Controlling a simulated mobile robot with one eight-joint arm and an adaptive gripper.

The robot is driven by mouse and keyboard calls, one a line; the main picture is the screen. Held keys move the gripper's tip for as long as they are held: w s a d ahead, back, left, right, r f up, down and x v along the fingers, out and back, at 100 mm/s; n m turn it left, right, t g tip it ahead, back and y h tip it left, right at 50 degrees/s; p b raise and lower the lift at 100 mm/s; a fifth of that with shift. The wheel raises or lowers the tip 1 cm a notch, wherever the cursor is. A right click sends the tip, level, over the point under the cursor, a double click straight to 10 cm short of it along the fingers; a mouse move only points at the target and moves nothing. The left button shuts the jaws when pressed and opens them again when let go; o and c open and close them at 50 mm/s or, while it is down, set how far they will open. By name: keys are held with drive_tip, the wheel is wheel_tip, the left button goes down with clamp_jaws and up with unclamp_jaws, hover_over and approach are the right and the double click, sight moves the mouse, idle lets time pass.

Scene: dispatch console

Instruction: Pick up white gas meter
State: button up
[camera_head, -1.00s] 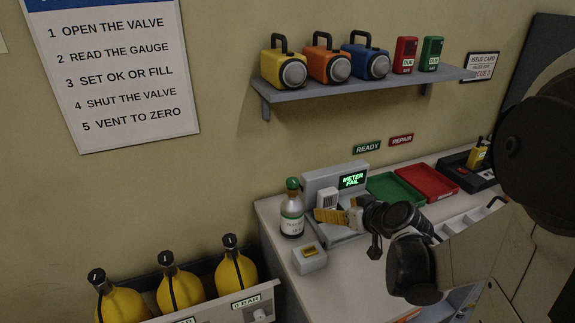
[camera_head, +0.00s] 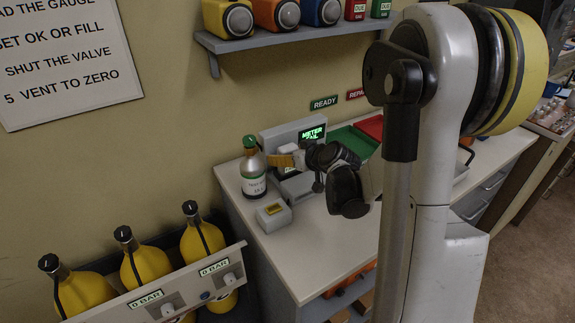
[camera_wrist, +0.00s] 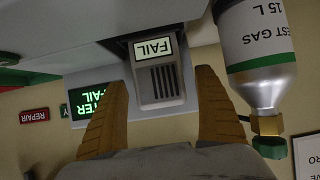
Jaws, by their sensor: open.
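The white gas meter (camera_wrist: 160,85) is in the middle of the wrist view, with a lit FAIL screen and a dark slotted grille. It sits in a grey dock below the METER FAIL display. My gripper (camera_wrist: 161,78) is open, with one yellow finger on each side of the meter. Gaps show between the fingers and the meter, so it is not gripped. In the head view my gripper (camera_head: 286,159) is at the test station and hides most of the meter.
A test gas bottle (camera_head: 253,172) with a green top stands close to my gripper. A small grey box (camera_head: 273,213) sits in front of it. The METER FAIL display (camera_head: 312,133) and a green tray (camera_head: 352,141) are behind. The front counter is clear.

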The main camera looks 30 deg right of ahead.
drive_tip(key=shift+w, duration=0.1)
drive_tip(key=c, duration=1.4)
drive_tip(key=shift+r, duration=0.15)
drive_tip(key=shift+c, duration=0.2)
